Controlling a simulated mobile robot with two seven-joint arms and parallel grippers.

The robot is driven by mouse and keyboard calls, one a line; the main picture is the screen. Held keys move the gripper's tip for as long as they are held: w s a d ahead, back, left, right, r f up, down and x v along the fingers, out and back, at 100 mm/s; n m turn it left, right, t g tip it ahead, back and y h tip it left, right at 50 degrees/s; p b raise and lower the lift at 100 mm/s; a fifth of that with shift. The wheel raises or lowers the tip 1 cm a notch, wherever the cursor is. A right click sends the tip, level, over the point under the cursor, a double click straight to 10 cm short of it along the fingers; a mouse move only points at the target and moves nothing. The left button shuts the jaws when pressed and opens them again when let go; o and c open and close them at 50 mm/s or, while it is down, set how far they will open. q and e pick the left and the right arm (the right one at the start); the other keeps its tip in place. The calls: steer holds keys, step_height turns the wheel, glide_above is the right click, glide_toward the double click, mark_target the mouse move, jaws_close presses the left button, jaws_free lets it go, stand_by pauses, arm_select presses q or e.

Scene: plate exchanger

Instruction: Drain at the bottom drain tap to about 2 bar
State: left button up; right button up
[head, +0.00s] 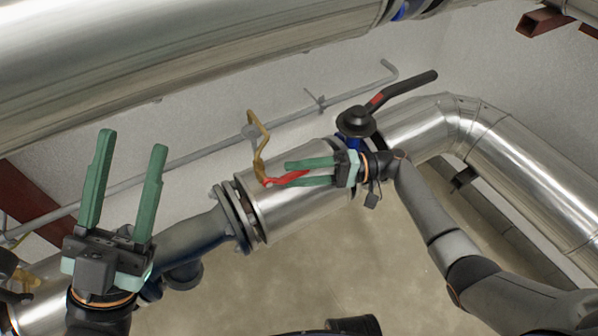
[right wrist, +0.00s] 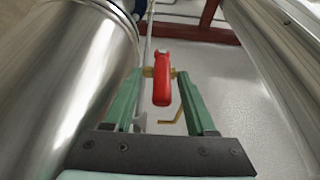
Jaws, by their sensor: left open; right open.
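The tap's red lever (head: 287,180) shows at mid-picture in the head view, beside a bent brass pipe (head: 261,143). In the right wrist view the red lever (right wrist: 162,82) stands upright between the green fingers. My right gripper (head: 280,175) is open, with a finger on either side of the lever; a gap shows on both sides in the wrist view. The lever's far end is partly hidden by the fingers in the head view. My left gripper (head: 131,140) is open and empty at the left, well away from the tap. No pressure gauge can be made out.
A shiny clad pipe (head: 300,210) runs just below the tap. A black-handled valve (head: 402,88) stands to the right of my right gripper. A large pipe (head: 180,45) crosses overhead. A thin grey pipe (head: 195,152) runs along the wall. Bare floor shows below.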

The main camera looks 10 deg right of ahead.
steer(key=d, duration=1.2)
steer(key=shift+s+d, duration=0.25)
